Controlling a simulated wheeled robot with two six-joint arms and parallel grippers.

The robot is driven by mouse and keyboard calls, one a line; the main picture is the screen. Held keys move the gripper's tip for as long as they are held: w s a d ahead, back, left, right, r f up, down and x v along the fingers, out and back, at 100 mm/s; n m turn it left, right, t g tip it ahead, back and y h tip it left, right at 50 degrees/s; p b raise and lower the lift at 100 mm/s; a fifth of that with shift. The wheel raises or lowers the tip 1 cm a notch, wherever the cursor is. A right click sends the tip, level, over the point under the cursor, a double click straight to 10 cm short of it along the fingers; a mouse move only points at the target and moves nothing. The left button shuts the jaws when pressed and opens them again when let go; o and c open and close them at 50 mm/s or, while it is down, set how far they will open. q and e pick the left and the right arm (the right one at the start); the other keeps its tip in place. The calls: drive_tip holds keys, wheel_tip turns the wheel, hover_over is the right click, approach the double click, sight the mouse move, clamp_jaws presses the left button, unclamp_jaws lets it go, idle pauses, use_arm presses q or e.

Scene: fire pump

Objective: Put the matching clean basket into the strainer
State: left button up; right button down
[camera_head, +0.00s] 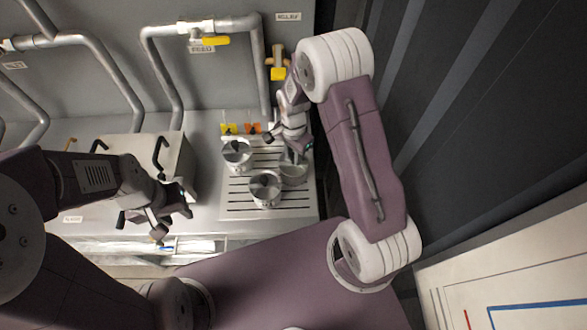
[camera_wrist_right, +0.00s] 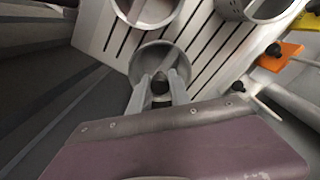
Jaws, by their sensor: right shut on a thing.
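Three round metal baskets stand on the slotted steel rack (camera_head: 240,208): a back left one (camera_head: 237,157), a front one (camera_head: 265,190) and a right one (camera_head: 293,176). My right gripper (camera_head: 297,153) reaches down from above and is shut on the right basket. In the right wrist view its fingers (camera_wrist_right: 159,92) grip this basket (camera_wrist_right: 152,52) at its near side; its lower part is hidden. My left gripper (camera_head: 174,217) is open and empty, left of the rack and in front of a steel housing with black handles (camera_head: 178,153). I cannot tell whether this housing is the strainer.
Yellow (camera_head: 229,128) and orange (camera_head: 252,128) tags stand behind the rack. Pipes with a yellow valve handle (camera_head: 215,41) run along the back wall. A dark ribbed wall (camera_head: 450,110) bounds the right side. A clear tray (camera_head: 195,244) lies along the bench front.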

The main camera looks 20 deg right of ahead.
drive_tip(key=shift+r, duration=0.1)
idle(0.5)
drive_tip(key=shift+w+r, duration=0.1)
drive_tip(key=shift+r, duration=0.2)
wheel_tip(320, 180, up, 3)
drive_tip(key=shift+f+b, duration=0.1)
drive_tip(key=shift+b, duration=0.25)
drive_tip(key=s+d+r+b, duration=0.1)
drive_tip(key=s+d+r, duration=0.6)
drive_tip(key=s, duration=0.2)
drive_tip(key=shift+s+r, duration=0.2)
drive_tip(key=shift+r, duration=0.05)
drive_tip(key=shift+d, duration=0.1)
